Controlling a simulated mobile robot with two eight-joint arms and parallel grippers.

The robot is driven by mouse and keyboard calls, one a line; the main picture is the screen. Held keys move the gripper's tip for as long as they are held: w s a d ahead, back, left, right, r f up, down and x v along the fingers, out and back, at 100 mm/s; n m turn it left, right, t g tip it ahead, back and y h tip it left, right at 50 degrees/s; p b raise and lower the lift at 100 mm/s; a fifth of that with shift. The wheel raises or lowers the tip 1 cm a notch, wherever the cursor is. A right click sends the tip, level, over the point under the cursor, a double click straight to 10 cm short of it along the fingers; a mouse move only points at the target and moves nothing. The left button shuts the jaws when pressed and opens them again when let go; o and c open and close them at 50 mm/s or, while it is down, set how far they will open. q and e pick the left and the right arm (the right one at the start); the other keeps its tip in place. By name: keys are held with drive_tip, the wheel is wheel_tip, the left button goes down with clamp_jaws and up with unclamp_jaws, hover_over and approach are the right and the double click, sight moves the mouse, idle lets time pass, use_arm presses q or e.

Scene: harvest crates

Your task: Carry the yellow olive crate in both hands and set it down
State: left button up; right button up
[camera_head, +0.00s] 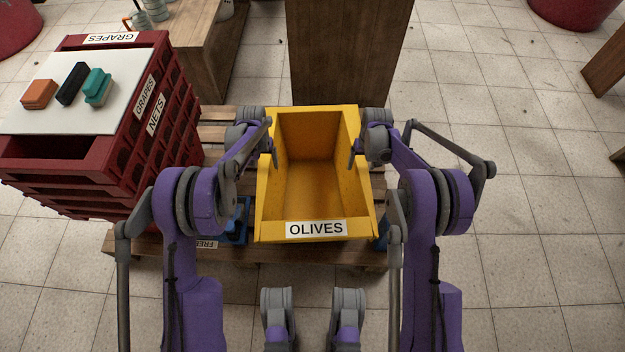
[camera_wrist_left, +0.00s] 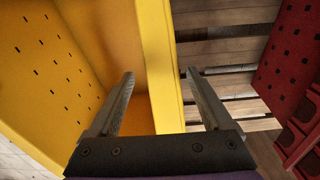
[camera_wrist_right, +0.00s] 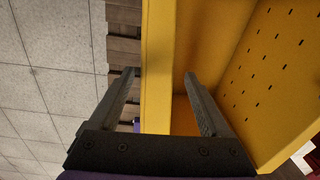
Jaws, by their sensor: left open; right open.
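The yellow olive crate (camera_head: 316,228) stands in the middle of the head view, empty, with an OLIVES label on its near end. It sits over a wooden pallet, with blue pieces showing under its near corners. My left gripper (camera_head: 272,155) is open at the crate's left wall. In the left wrist view the yellow wall (camera_wrist_left: 161,70) runs between the two fingers. My right gripper (camera_head: 353,155) is open at the right wall. In the right wrist view the yellow rim (camera_wrist_right: 157,70) lies between its fingers. Neither gripper is closed on the wall.
A stack of dark red crates (camera_head: 150,130) stands close on the left, topped by a white board (camera_head: 60,112) with orange, black and teal items. The wooden pallet (camera_head: 215,128) lies below. A wooden block (camera_head: 350,60) stands just behind. Tiled floor (camera_head: 540,200) is clear on the right.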

use_arm(q)
drive_tip(key=shift+f, duration=1.25)
use_arm(e)
drive_tip(key=shift+f, duration=1.3)
drive_tip(key=shift+c, duration=0.2)
use_arm(q)
clamp_jaws()
use_arm(e)
clamp_jaws()
drive_tip(key=shift+r, duration=0.1)
